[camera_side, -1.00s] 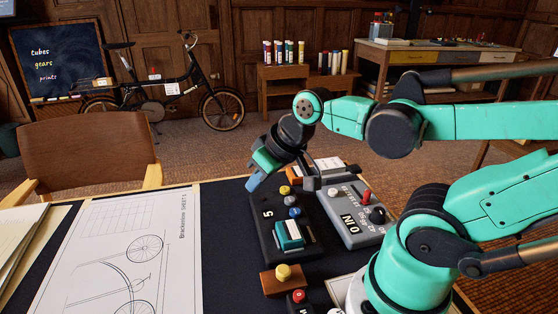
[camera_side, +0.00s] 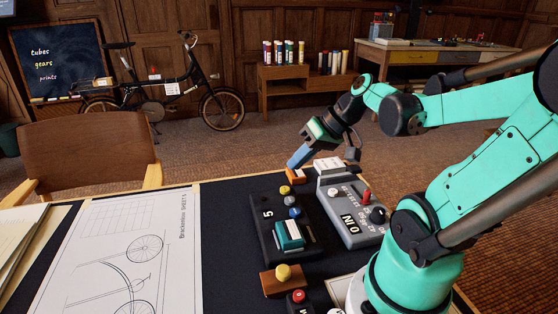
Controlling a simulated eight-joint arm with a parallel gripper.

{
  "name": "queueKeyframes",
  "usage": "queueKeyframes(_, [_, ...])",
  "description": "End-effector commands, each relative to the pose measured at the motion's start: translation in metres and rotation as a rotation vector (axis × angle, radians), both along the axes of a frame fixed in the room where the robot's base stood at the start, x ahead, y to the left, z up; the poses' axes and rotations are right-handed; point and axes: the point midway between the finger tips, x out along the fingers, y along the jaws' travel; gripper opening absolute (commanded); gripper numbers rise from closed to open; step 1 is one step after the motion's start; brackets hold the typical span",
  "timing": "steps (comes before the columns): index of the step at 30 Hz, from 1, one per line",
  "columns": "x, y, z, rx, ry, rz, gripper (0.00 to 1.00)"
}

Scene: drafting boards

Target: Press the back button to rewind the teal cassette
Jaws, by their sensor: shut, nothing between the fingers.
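The teal cassette (camera_side: 290,234) sits in a dark player box (camera_side: 264,236) marked 5, at the middle of the desk. Behind the cassette on that box are a blue button (camera_side: 295,212), a grey button (camera_side: 290,201) and a yellow button (camera_side: 285,190) in a row. No marking that names a back button is readable. My gripper (camera_side: 293,163) is shut and empty, with its blue fingers pointing down and left. In the picture its tips are just above the far end of the player, apart from the buttons.
A grey box (camera_side: 352,226) with a red lever and black knob stands right of the player. An orange block (camera_side: 296,174) and white card (camera_side: 328,164) are behind. A yellow button on a wooden block (camera_side: 283,281) and a red button (camera_side: 298,296) are in front. A drawing sheet (camera_side: 135,250) lies left.

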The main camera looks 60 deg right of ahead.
Motion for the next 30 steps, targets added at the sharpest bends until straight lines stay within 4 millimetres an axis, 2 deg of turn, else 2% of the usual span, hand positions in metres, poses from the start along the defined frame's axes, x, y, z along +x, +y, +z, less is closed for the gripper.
queueKeyframes(7, [0.001,-0.001,-0.011,-0.001,0.000,0.000,0.00])
queueKeyframes(21, [0.000,0.000,-0.061,-0.001,0.000,0.000,0.00])
queueKeyframes(30, [0.001,-0.001,-0.082,-0.001,0.000,0.000,0.00])
